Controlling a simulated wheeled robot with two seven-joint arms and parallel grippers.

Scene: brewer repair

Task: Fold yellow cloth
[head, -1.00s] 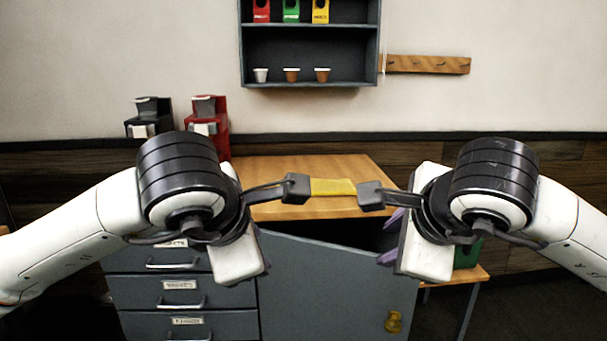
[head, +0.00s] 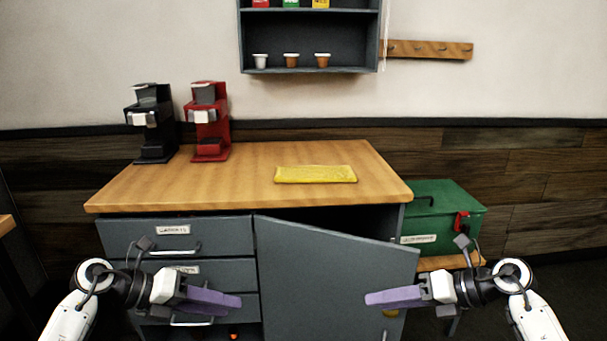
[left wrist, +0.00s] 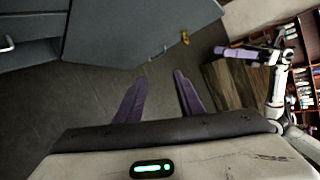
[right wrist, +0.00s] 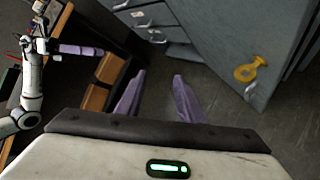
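The yellow cloth (head: 315,174) lies flat on the wooden countertop (head: 250,190), right of the red coffee machine, as a narrow rectangular strip. My left gripper (head: 240,304) is low in front of the drawers, well away from the cloth. In the left wrist view its purple fingers (left wrist: 158,98) are apart with nothing between them. My right gripper (head: 368,299) is low in front of the cabinet door. In the right wrist view its purple fingers (right wrist: 158,98) are apart and empty. The cloth does not show in either wrist view.
A black coffee machine (head: 151,122) and a red one (head: 208,120) stand at the back left of the counter. The grey cabinet door (head: 330,275) hangs ajar below the counter. A green toolbox (head: 437,212) sits to the right. The counter around the cloth is clear.

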